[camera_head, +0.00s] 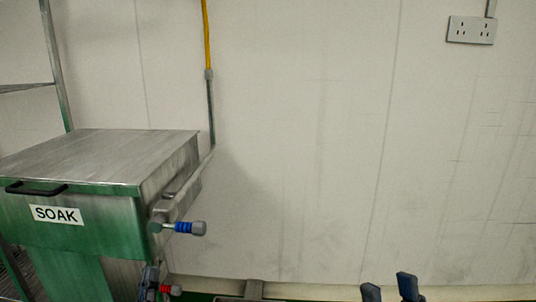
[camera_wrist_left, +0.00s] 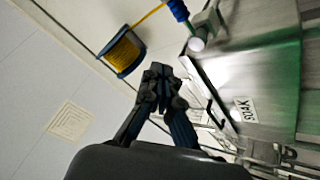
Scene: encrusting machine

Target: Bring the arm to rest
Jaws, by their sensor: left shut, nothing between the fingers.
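My left gripper (camera_wrist_left: 160,76) shows in the left wrist view with its dark fingertips together, shut and empty. It is apart from the tank in that picture.
A metal and green tank (camera_head: 100,160) labelled SOAK stands at the left, with a blue-banded valve handle (camera_head: 184,228) sticking out rightward and a red one (camera_head: 170,290) below. The wrist view shows a yellow hose reel (camera_wrist_left: 122,52). Open room lies before the pale wall (camera_head: 310,140).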

